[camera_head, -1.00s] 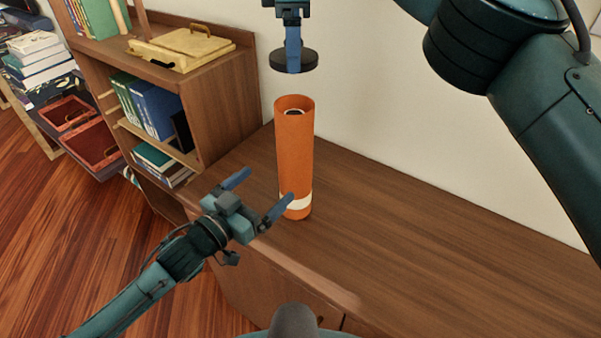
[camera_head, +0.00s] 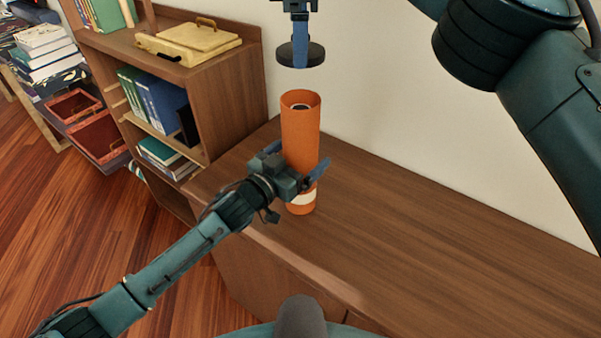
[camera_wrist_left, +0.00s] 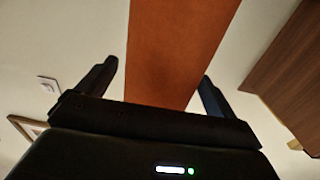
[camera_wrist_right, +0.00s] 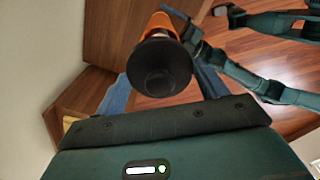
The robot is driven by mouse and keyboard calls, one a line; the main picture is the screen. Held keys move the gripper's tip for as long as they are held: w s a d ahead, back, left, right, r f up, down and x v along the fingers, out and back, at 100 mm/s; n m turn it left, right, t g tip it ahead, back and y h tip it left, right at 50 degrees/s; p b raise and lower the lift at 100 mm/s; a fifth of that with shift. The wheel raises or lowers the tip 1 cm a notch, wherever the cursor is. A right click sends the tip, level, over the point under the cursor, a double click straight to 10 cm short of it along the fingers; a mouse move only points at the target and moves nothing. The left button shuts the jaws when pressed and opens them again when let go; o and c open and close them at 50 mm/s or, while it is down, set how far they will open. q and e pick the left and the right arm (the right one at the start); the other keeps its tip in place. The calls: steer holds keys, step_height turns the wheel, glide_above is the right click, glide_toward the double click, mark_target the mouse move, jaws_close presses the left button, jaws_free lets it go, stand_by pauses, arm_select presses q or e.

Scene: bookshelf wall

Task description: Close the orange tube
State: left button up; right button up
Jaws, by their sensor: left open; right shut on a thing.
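The orange tube (camera_head: 301,132) stands upright on the wooden cabinet top, its upper end open with something dark inside. In the left wrist view the tube (camera_wrist_left: 178,50) rises between the fingers. My left gripper (camera_head: 304,168) is open around the tube's lower half, above its white band; contact cannot be told. My right gripper (camera_head: 300,42) is shut on a round black cap (camera_head: 287,54) and holds it above the tube's open top, apart from it. In the right wrist view the cap (camera_wrist_right: 159,68) hides part of the tube (camera_wrist_right: 161,24).
The cabinet top (camera_head: 430,235) is clear to the right of the tube. A wooden bookshelf (camera_head: 225,95) with books and a yellow case (camera_head: 190,43) stands at the left. A pale wall (camera_head: 450,135) is close behind the tube.

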arm_select(q)
steer(key=shift+w+d, duration=0.45)
steer(key=shift+w, duration=0.05)
steer(key=shift+c, duration=0.2)
steer(key=c, duration=1.4)
arm_select(e)
steer(key=shift+f, duration=2.5)
steer(key=shift+f, duration=0.85)
steer(key=shift+f, duration=0.65)
steer(key=o, duration=1)
steer(key=shift+o, duration=0.2)
